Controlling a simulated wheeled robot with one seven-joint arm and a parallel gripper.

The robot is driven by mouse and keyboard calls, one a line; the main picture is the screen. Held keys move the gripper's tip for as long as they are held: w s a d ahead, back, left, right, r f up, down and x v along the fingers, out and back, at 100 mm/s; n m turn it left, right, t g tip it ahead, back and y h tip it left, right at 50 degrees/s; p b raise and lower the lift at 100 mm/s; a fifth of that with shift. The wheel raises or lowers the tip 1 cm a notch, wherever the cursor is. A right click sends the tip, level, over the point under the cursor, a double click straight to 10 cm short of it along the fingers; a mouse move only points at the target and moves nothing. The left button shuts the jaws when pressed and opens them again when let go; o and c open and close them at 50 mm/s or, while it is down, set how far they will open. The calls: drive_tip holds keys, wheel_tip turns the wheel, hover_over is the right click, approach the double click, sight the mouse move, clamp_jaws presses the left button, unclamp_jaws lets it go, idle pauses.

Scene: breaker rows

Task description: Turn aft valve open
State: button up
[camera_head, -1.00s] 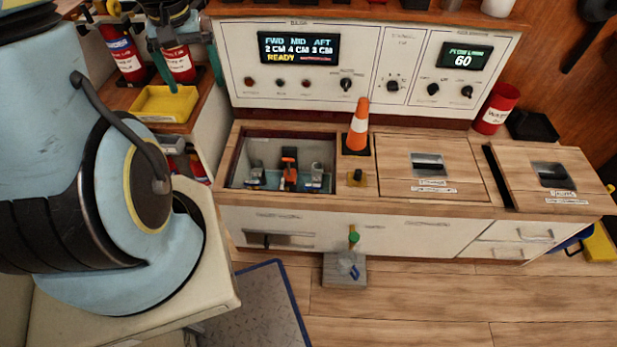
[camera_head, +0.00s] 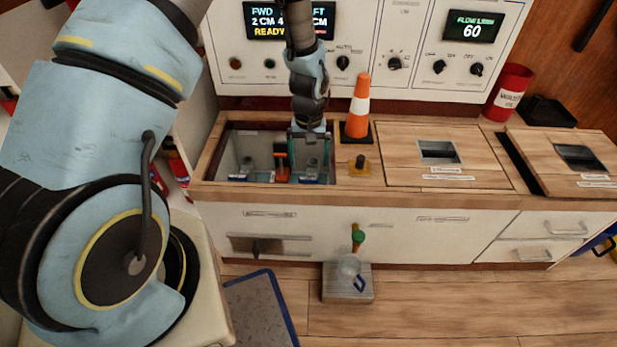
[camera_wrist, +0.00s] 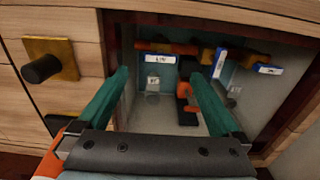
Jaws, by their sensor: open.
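The open well (camera_head: 214,160) in the counter holds a row of small valves. The right-hand valve (camera_head: 312,166), in the aft place if the row follows the display's order, is grey with a blue-edged label. It seems to show in the wrist view (camera_wrist: 153,82), below a white label, between the fingers. The middle valve (camera_head: 281,163) has an orange-red handle, close to one finger in the wrist view (camera_wrist: 183,92). My gripper (camera_head: 309,158) points down into the well over the right-hand valve. Its teal fingers (camera_wrist: 160,76) are open and empty. Exact finger depth is unclear.
An orange cone (camera_head: 358,108) stands just right of the well, behind a black knob on a brass plate (camera_head: 360,165). The control panel (camera_head: 400,20) rises behind. The well's wooden walls are close around my gripper. A red can (camera_head: 508,92) stands further right.

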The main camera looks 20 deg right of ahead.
sight(308, 178)
wheel_tip(308, 178, down, 7)
drive_tip(key=shift+f+b, duration=0.1)
drive_tip(key=shift+b, duration=0.3)
drive_tip(key=shift+c, duration=0.2)
drive_tip(key=c, duration=1.3)
